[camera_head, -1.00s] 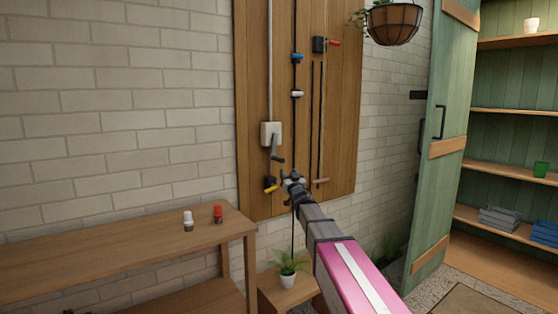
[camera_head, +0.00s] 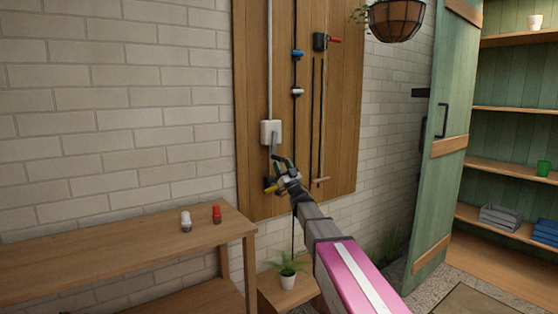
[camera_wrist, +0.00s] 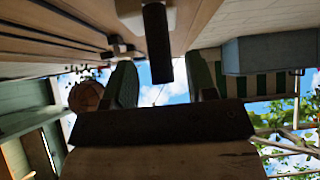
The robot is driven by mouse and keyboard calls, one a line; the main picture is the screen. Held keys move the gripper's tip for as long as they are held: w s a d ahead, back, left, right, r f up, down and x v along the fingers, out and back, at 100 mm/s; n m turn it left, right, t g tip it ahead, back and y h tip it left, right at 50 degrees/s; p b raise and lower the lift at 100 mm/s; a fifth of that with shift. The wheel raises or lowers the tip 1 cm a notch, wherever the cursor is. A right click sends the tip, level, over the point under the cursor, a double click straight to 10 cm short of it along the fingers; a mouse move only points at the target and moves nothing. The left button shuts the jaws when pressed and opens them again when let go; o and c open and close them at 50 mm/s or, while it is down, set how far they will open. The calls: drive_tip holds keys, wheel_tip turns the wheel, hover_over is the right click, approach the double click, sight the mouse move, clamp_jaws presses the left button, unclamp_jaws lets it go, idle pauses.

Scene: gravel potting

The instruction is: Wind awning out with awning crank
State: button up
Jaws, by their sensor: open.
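The awning crank hangs below a white box (camera_head: 271,132) on the wooden wall panel; its grey arm (camera_head: 274,144) points down, and its lower end is hidden by my gripper. My gripper (camera_head: 282,169) is open beside the crank's lower end. In the wrist view, a dark cylinder (camera_wrist: 157,42), which looks like the crank handle, shows between the two green fingers of my gripper (camera_wrist: 162,84). I cannot tell whether they touch it. Green and white striped cloth (camera_wrist: 262,87), perhaps the awning, shows at the right of the wrist view.
A yellow-handled fitting (camera_head: 274,188) sits just below my gripper. Blue (camera_head: 298,54), white (camera_head: 297,92) and red (camera_head: 334,39) handles are on the panel (camera_head: 345,120). A wooden bench (camera_head: 120,250) stands left, a potted plant (camera_head: 287,268) below, and a hanging basket (camera_head: 397,20) upper right.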

sight(279, 158)
drive_tip(key=shift+x, duration=1.75)
clamp_jaws()
drive_tip(key=shift+s, duration=0.1)
